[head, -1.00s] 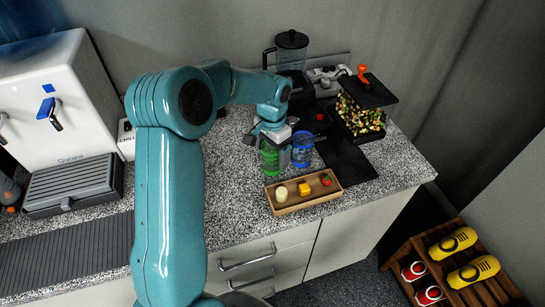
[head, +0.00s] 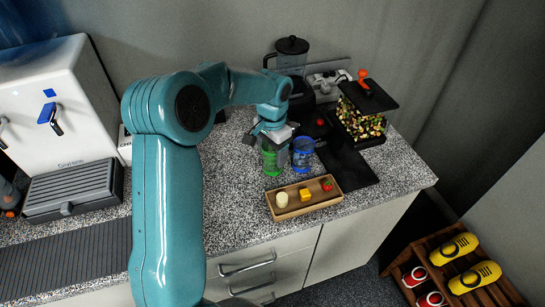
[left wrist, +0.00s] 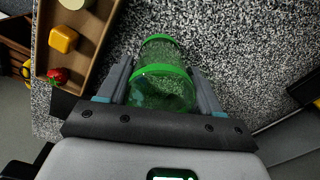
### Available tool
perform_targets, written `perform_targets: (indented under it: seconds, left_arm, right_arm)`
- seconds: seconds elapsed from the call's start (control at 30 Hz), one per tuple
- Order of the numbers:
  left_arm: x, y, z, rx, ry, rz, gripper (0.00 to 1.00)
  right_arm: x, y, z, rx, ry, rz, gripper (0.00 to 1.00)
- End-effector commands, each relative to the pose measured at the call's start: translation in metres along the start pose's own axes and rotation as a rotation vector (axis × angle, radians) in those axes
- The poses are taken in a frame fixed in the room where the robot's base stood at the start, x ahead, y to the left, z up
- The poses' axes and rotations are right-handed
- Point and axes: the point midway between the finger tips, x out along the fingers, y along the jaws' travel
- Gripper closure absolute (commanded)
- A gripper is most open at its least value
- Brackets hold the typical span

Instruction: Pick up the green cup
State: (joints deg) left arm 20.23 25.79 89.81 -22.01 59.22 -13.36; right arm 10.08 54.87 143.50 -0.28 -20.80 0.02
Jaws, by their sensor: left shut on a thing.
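The green cup (head: 271,163) is see-through with green rims and stands on the speckled counter. It also shows in the left wrist view (left wrist: 161,90), between the two fingers. My left gripper (head: 273,143) reaches down over the cup from above and behind, and is shut on it. In the left wrist view the left gripper (left wrist: 163,84) has one finger along each side of the cup. The cup looks upright and at counter level; I cannot tell whether its base is clear of the counter. My right gripper is in neither view.
A blue cup (head: 303,154) stands close to the right of the green cup. A wooden tray (head: 311,206) with small food pieces lies in front. A blender (head: 291,52) and a clear bin of chopped food (head: 360,122) stand behind. Bare counter (head: 225,180) lies to the left.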

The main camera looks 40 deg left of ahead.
Motion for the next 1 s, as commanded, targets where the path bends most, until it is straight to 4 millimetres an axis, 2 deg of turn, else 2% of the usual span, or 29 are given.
perform_targets:
  seconds: [0.17, 0.3, 0.5, 0.7, 0.9, 1.0]
  left_arm:
    - [-0.048, 0.0, -0.001, 0.0, 0.008, -0.003, 0.65]
    - [-0.094, 0.0, -0.001, 0.0, 0.009, -0.003, 0.65]
    - [-0.146, 0.0, -0.001, 0.002, 0.005, -0.001, 0.65]
    - [-0.173, 0.0, 0.0, 0.001, 0.002, -0.001, 0.65]
    - [-0.179, 0.001, 0.0, 0.003, 0.002, 0.0, 0.65]
    - [-0.18, 0.011, -0.005, 0.027, 0.001, 0.0, 0.65]
  right_arm:
    - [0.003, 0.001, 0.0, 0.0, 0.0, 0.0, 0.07]
    - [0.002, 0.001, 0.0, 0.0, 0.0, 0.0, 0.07]
    - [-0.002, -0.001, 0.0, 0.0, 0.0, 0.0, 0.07]
    - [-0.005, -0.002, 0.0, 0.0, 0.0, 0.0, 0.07]
    - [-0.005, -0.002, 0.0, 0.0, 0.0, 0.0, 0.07]
    - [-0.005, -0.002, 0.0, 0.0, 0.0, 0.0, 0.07]
